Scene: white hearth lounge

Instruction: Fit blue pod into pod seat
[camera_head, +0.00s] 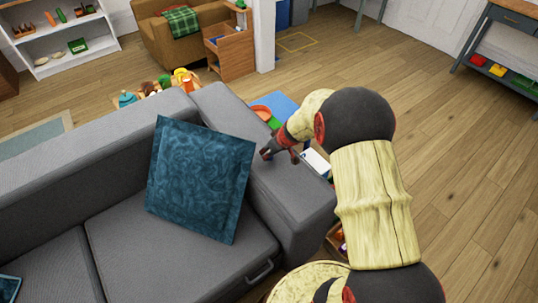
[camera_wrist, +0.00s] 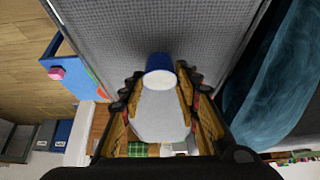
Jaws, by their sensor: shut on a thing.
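The blue pod (camera_wrist: 160,64), a small blue cylinder with a pale end, sits between the fingertips of my gripper (camera_wrist: 160,79) in the wrist view. The gripper is shut on it. In the head view my gripper (camera_head: 270,154) is over the grey sofa's right arm, and the pod cannot be made out there. I cannot tell how high it is above the fabric. I cannot identify the pod seat in either view.
The grey sofa (camera_head: 290,195) carries a teal cushion (camera_head: 200,178), left of my gripper. A blue surface (camera_head: 282,103) with coloured pieces lies beyond the sofa arm, partly hidden. Toys (camera_head: 160,86) stand behind the sofa. Wooden floor (camera_head: 460,150) is clear at the right.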

